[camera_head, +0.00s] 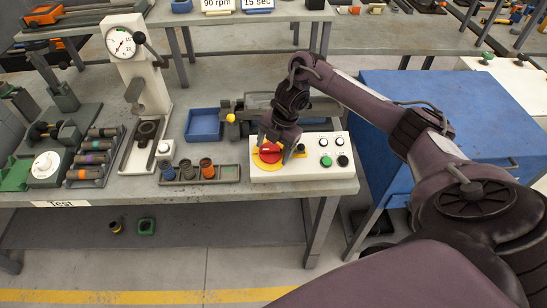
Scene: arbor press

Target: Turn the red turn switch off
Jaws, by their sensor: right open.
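The red turn switch (269,151) sits on a yellow disc at the left end of a white control panel (318,170) on the bench. My right gripper (281,152) is over the left part of the panel, pointing down, with its fingers around or just beside the switch. It is open. I cannot tell whether the fingers touch the switch, and the gripper hides part of it. My left gripper is not in view.
Small round buttons, one green (342,161), sit on the panel's right half. A rack of small cylinders (228,173), a blue tray (203,126) and a press with a dial (128,60) stand left of the panel. A blue table (455,110) is at right.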

